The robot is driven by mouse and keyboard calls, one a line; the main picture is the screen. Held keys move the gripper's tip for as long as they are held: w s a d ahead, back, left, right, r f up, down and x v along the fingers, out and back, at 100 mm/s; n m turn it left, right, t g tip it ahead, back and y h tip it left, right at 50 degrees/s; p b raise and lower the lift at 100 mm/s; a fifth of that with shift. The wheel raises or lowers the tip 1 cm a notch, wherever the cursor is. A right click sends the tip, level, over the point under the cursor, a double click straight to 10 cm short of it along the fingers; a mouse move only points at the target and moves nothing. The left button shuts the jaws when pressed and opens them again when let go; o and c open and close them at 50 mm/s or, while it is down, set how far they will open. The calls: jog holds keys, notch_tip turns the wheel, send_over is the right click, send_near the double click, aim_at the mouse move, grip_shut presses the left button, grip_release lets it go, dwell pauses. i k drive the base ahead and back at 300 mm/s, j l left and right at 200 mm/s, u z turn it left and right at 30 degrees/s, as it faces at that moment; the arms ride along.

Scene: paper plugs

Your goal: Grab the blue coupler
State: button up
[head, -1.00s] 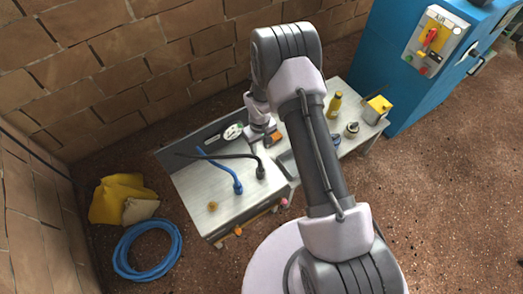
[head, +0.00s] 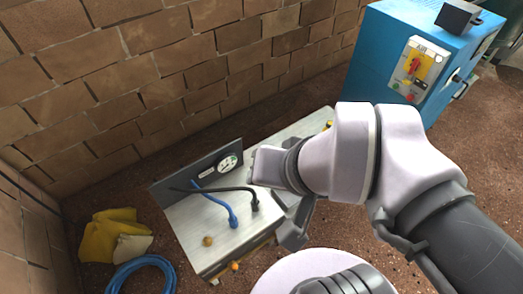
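The blue coupler (head: 233,220) is at the near end of a short blue hose on the metal bench (head: 205,258). A black hose with a dark coupler (head: 255,204) lies to its right and crosses the blue hose further back. My gripper (head: 293,240) is the dark grey end of the arm, to the right of both couplers in the picture, and apart from the blue one. Its fingers are seen side-on and partly hidden by my wrist, so their opening is unclear.
A dark panel with a round gauge (head: 228,164) stands at the bench's back. A small brownish knob (head: 208,240) sits near the front left. Yellow bags (head: 110,235) and a coiled blue hose (head: 142,276) lie on the floor. A blue cabinet (head: 375,60) stands right.

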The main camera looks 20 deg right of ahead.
aim_at(233, 221)
jog(key=j+z, duration=0.15)
jog(key=j, duration=1.9)
jog(key=i, duration=0.05)
